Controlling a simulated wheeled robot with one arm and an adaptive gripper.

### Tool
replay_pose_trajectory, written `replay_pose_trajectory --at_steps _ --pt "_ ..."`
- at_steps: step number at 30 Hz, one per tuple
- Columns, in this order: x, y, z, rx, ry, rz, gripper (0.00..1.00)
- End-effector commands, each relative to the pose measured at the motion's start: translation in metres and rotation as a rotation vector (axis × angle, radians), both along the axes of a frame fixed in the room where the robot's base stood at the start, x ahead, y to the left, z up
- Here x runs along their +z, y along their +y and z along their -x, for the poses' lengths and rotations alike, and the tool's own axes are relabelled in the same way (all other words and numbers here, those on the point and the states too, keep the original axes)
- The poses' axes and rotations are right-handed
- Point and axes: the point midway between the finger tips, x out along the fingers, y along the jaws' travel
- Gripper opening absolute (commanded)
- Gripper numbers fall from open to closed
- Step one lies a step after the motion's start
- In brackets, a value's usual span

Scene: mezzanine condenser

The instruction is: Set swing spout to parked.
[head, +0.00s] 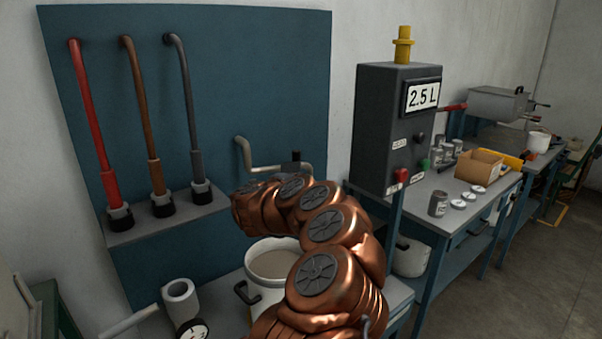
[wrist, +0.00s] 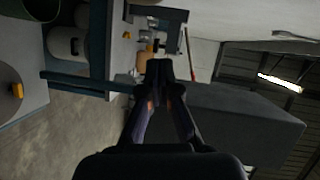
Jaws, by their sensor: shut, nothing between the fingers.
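The swing spout (head: 246,158) is a pale bent metal pipe low on the blue wall panel, with an upright end at the left and a run going right. My copper arm hides part of the area below and right of it. A large white pot (head: 255,292) with a dark handle stands below the spout. My gripper (wrist: 160,72) has its fingers together and empty in the wrist view, pointing along the bench. I cannot make out the gripper clearly in the head view. The spout is not recognisable in the wrist view.
A grey control box (head: 381,120) marked 2.5 L stands right of my arm; a large dark box (wrist: 245,122) shows close by in the wrist view. Three hoses (head: 154,170) hang at the left. Benches with cans extend right.

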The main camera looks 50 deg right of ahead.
Motion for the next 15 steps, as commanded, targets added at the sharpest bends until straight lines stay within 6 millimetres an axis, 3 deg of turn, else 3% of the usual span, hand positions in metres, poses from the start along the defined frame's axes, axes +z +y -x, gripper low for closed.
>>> replay_pose_trajectory --at_steps 15 --pt "-0.005 -0.057 -0.008 0.003 0.001 0.002 0.00"
